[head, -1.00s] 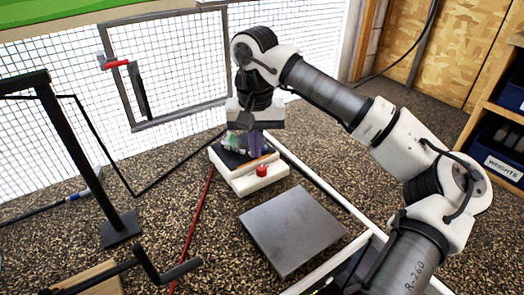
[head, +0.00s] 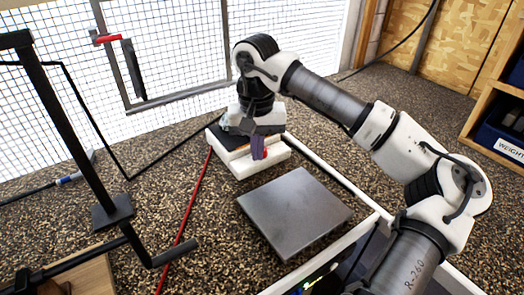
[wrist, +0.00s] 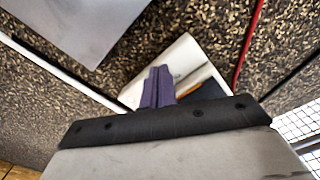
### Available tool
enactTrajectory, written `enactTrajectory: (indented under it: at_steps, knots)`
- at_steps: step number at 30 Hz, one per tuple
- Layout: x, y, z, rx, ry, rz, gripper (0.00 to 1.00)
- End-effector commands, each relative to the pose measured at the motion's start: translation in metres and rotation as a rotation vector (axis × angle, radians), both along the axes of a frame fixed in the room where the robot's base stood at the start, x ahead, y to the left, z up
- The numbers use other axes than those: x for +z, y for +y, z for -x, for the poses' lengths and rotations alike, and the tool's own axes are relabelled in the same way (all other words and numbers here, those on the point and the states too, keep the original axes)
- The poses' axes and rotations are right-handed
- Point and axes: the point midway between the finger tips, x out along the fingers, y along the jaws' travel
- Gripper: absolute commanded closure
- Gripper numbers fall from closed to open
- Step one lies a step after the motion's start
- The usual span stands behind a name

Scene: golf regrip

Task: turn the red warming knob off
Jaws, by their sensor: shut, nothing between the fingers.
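The red warming knob (head: 265,154) is on the front of a white warmer box (head: 240,168) with a dark top. Only a sliver of it shows, beside my fingers. My gripper (head: 258,156) points down with its purple fingers together and empty, right at the knob. I cannot tell whether they touch it. In the wrist view my gripper (wrist: 158,75) covers the knob, and part of the white box (wrist: 185,52) shows behind the fingers.
A grey metal plate (head: 295,212) lies in front of the box. A red cord (head: 186,225) runs along the pebbled floor to its left. A black stand (head: 65,130) rises at the left. A mesh gate with a red handle (head: 108,39) is behind.

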Motion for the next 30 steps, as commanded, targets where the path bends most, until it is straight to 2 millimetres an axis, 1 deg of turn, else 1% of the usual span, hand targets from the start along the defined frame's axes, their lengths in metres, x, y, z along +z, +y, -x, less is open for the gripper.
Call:
enactTrajectory:
  at_steps: [22, 30]
  knots:
    - [0.0007, -0.0014, -0.0037, -0.001, -0.002, -0.001, 1.00]
    - [0.0002, -0.0053, -0.0030, -0.002, -0.003, -0.001, 1.00]
